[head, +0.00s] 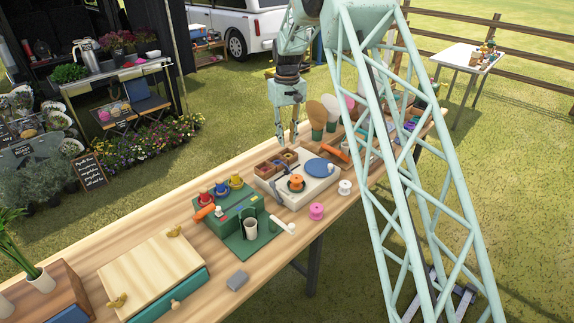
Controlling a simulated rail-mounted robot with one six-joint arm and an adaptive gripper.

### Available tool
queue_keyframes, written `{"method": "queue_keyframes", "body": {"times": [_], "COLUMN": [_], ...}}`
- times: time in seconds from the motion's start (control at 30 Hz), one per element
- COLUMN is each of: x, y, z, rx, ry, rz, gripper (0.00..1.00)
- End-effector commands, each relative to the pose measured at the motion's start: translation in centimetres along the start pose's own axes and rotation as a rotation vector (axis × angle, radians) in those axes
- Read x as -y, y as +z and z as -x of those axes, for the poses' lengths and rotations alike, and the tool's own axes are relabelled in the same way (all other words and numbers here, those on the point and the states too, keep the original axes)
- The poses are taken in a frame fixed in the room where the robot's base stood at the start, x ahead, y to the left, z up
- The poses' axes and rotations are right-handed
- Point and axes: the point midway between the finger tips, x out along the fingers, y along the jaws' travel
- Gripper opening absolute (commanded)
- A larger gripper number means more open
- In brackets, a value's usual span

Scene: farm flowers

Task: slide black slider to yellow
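My gripper (287,138) points down in the head view, in the air at the far side of the white board (318,191) on the wooden table. Its two fingers look apart with nothing between them. A green device (233,219) stands nearer along the table, with red (205,198), blue (221,189) and yellow (236,182) pieces on top. I cannot make out a black slider for sure. A thin dark part (277,191) shows at the left edge of the white board, too small to identify.
The white board carries a brown compartment box (265,169), an orange spool (296,183) and a blue disc (320,167). Pink (316,211) and white (345,187) spools stand in front. A wooden box (150,270) is at lower left. Brush-like items (316,117) stand right of my gripper.

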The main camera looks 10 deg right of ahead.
Motion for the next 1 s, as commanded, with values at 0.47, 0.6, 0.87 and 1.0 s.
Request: {"method": "queue_keyframes", "body": {"times": [0.47, 0.6, 0.87, 1.0], "x": [0.0, 0.0, 0.0, 0.0], "y": [0.1, 0.1, 0.1, 0.1], "z": [-5.5, -7.3, -10.6, -11.9], "rx": [0.002, 0.002, 0.001, 0.002], "ry": [0.0, 0.0, 0.0, 0.0], "rz": [0.0, 0.0, 0.0, 0.0], "gripper": [0.18, 0.18, 0.18, 0.18]}}
